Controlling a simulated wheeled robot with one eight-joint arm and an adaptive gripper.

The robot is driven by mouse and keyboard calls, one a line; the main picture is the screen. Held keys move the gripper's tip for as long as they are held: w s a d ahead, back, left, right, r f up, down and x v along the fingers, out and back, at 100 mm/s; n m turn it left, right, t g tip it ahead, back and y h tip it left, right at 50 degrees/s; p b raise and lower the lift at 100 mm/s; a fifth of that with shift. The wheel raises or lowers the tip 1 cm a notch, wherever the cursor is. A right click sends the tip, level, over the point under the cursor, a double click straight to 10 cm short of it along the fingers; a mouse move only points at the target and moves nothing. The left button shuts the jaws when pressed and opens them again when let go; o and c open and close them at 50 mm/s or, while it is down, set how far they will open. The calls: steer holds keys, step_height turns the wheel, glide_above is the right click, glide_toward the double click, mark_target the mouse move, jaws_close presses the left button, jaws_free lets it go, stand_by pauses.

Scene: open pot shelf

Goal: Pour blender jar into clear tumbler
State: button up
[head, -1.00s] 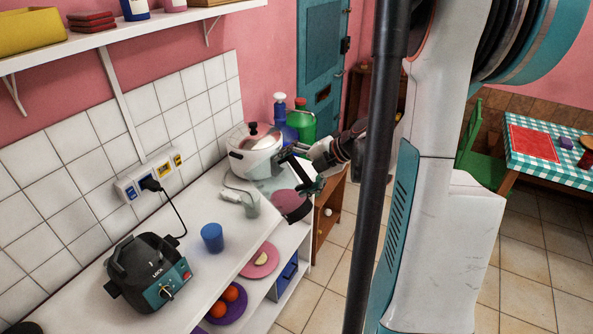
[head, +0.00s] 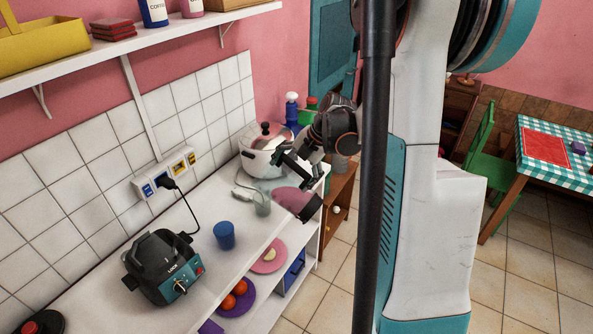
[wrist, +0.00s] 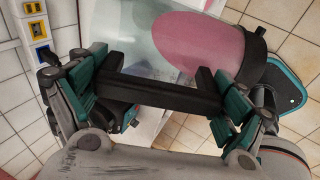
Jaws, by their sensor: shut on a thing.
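The blender jar (head: 292,201) is clear with pink contents and a dark end piece. In the head view it is strongly tilted, dark end toward the lower right, beside and close to the tumbler. My gripper (head: 290,168) is shut on its black handle; the grip also shows in the wrist view (wrist: 163,94). There the jar's glass (wrist: 135,42) fills the top, with the pink gathered toward the dark end at right. The clear tumbler (head: 262,207) stands on the white counter, left of the jar. I cannot tell whether it holds anything, or whether the jar touches it.
A white pot (head: 257,160) stands behind the tumbler. A blue cup (head: 224,235) and a black blender base (head: 163,268) stand nearer on the counter (head: 205,262). A pink plate (head: 268,262) and purple plate (head: 228,304) are along the front side. A wall shelf (head: 130,40) hangs above.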

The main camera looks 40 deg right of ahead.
steer(key=shift+w+a+g+h, duration=0.15)
steer(key=shift+w+a+g, duration=0.05)
steer(key=shift+w+g, duration=0.4)
steer(key=shift+w+a+g+h, duration=0.15)
steer(key=shift+w+a+g, duration=0.05)
steer(key=shift+w+g, duration=0.35)
stand_by(1.7)
